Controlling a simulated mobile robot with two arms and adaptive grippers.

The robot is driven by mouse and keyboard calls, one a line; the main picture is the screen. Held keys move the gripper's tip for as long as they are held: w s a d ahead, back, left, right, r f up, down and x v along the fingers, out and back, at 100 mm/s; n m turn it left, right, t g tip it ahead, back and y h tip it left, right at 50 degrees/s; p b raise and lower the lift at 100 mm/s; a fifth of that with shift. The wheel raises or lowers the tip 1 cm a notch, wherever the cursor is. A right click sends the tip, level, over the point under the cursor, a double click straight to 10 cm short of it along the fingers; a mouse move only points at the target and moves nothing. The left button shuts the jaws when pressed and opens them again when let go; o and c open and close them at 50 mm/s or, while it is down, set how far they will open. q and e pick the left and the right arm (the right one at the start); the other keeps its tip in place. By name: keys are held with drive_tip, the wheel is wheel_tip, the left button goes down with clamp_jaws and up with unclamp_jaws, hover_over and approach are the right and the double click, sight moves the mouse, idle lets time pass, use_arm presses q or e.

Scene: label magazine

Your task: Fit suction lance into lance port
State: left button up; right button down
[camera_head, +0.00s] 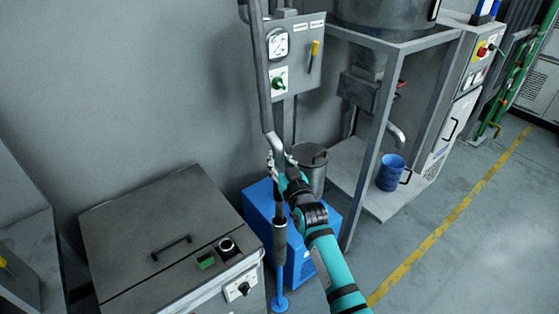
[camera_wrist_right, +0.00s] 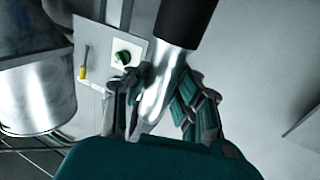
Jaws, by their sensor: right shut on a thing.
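The suction lance (camera_head: 262,80) is a long grey metal tube with a bend. It runs down from the top of the head view to my right gripper (camera_head: 283,168). In the right wrist view my right gripper (camera_wrist_right: 160,108) is shut around the shiny tube (camera_wrist_right: 160,88), beside a black section (camera_wrist_right: 188,20). A round dark-ringed opening (camera_head: 228,247) on the grey cabinet may be the lance port. My left gripper is out of view.
The grey cabinet (camera_head: 140,225) has a handled lid and stands left of the lance. A blue box (camera_head: 320,230) and grey canister (camera_head: 313,165) are close behind my arm. A gauge panel (camera_head: 297,50) hangs above. A framed hopper stand (camera_head: 395,45) holds a blue bucket (camera_head: 390,172). Floor at right is clear.

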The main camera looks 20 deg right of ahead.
idle(0.4)
wheel_tip(320, 180, up, 15)
drive_tip(key=p, duration=1.3)
drive_tip(key=shift+p, duration=0.35)
wheel_tip(320, 180, up, 16)
drive_tip(key=shift+p, duration=0.45)
drive_tip(key=shift+r, duration=0.15)
